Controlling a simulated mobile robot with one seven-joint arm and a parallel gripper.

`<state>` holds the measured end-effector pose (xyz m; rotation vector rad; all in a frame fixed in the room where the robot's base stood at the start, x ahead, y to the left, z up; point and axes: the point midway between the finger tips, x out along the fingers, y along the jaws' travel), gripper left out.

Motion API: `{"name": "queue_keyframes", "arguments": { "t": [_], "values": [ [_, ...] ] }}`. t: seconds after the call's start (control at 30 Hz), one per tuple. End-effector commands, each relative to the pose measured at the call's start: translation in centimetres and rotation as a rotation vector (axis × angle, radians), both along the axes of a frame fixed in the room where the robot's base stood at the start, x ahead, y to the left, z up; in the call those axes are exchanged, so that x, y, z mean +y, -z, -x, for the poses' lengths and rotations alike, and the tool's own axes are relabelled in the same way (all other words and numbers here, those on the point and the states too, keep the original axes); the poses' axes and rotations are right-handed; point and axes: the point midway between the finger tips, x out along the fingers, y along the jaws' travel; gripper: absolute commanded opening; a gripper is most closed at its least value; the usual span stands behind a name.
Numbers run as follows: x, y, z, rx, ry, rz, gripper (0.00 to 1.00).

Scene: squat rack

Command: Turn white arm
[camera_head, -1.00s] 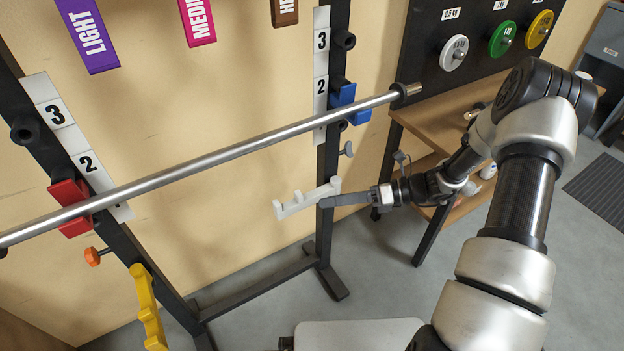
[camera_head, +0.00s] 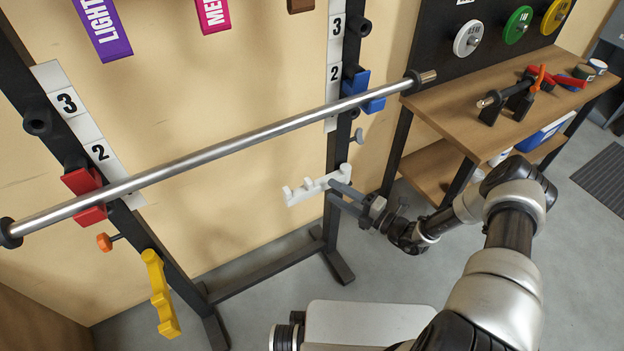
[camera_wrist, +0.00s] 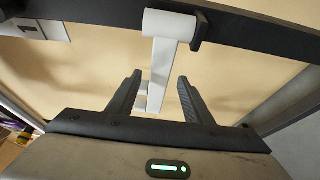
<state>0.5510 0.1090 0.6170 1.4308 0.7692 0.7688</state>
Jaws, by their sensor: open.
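The white arm (camera_head: 314,188) is a notched bar on the rack's right upright, sticking out to the left below the blue holder. My gripper (camera_head: 342,196) is at its right part, near the upright, with the two fingers spread. In the wrist view the white arm (camera_wrist: 163,62) runs down from its rounded end at the top into the space between my open fingers (camera_wrist: 158,98). There is a visible gap on both sides, so no firm hold shows.
A steel bar (camera_head: 230,140) spans the rack on the red holder (camera_head: 84,194) and blue holder (camera_head: 364,90). A yellow arm (camera_head: 160,293) hangs on the left upright. A wooden shelf (camera_head: 455,115) with tools stands right of the rack. Floor below is clear.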

Motion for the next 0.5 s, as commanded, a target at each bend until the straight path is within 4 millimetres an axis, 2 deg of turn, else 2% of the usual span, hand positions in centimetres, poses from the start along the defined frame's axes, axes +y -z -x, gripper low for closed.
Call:
{"name": "queue_keyframes", "arguments": {
  "t": [0.03, 0.2, 0.5],
  "values": [
    [1.2, 0.1, -0.6, -0.001, -0.004, -0.002, 0.46],
    [4.2, 0.1, -2.6, -0.002, -0.003, -0.001, 0.46],
    [7.6, 0.0, -4.9, -0.001, -0.002, 0.0, 0.46]
  ]
}}
